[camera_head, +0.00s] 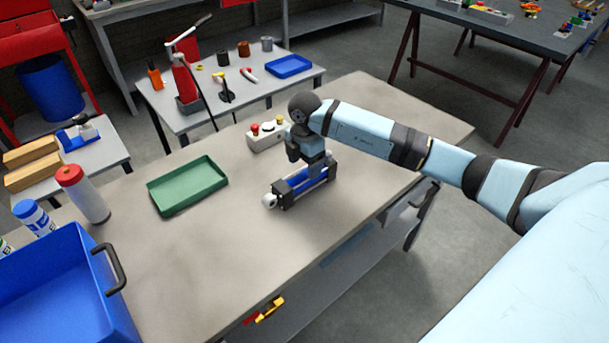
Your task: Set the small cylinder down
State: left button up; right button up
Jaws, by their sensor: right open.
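The small cylinder (299,184) is blue with dark end parts and a pale silvery end at its left. It lies lengthwise on the grey-beige workbench (235,255), near its middle. My right gripper (306,178) comes down over the cylinder from above, with its jaws open beside it. The gripper and wrist hide part of the cylinder, so I cannot tell whether the fingers touch it. My left gripper is out of view.
A green tray (187,188) lies left of the cylinder. A control box (268,135) with red and yellow buttons stands behind. A blue crate (62,295) and a red-capped bottle (82,193) are at left. The bench front is clear.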

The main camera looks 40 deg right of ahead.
aim_at(305, 174)
notch_tip(305, 174, up, 6)
jog(key=shift+r, duration=0.15)
dwell(0.6)
